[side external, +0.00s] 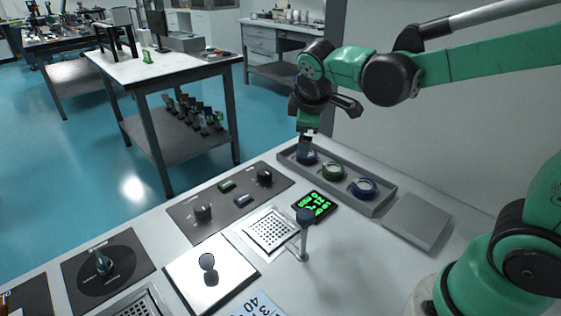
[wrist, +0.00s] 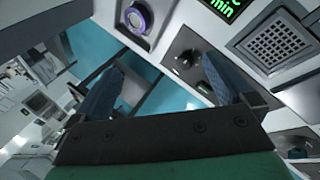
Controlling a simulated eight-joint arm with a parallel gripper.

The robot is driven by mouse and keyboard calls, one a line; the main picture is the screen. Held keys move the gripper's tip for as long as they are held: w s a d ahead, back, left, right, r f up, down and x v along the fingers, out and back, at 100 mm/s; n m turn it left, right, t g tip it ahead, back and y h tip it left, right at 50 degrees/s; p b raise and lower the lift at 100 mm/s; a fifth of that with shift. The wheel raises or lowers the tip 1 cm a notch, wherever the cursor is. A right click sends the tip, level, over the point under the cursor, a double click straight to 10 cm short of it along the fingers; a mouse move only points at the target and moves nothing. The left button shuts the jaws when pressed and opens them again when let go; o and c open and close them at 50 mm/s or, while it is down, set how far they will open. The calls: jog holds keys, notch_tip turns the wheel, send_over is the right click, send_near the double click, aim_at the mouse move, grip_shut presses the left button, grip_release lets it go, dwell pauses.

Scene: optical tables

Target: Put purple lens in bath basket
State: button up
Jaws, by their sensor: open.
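The purple lens (side external: 306,158) sits at the far left end of a grey tray (side external: 375,207), partly hidden under my gripper.
A green-rimmed lens (side external: 333,171) and a blue-rimmed lens (side external: 364,187) share the tray. A blue-topped post (side external: 304,235) rises beside the basket. The green display (side external: 314,206) lies between tray and basket. A knob panel (side external: 230,199) is to the left.

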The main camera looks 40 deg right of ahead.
jog(key=s+a+m+t+y, duration=0.2)
jog(key=s+a+m+y, duration=0.2)
jog(key=s+m, duration=0.2)
jog(key=shift+s+a+f+m+t, duration=0.25)
jog(key=shift+s+f+m, duration=0.2)
jog(key=shift+s, duration=0.6)
jog(key=shift+s+a+f+m, duration=0.1)
jog(key=shift+s+f+m, duration=0.05)
jog(key=shift+s+m, duration=0.1)
jog(key=shift+c, duration=0.9)
jog(key=shift+w, duration=0.1)
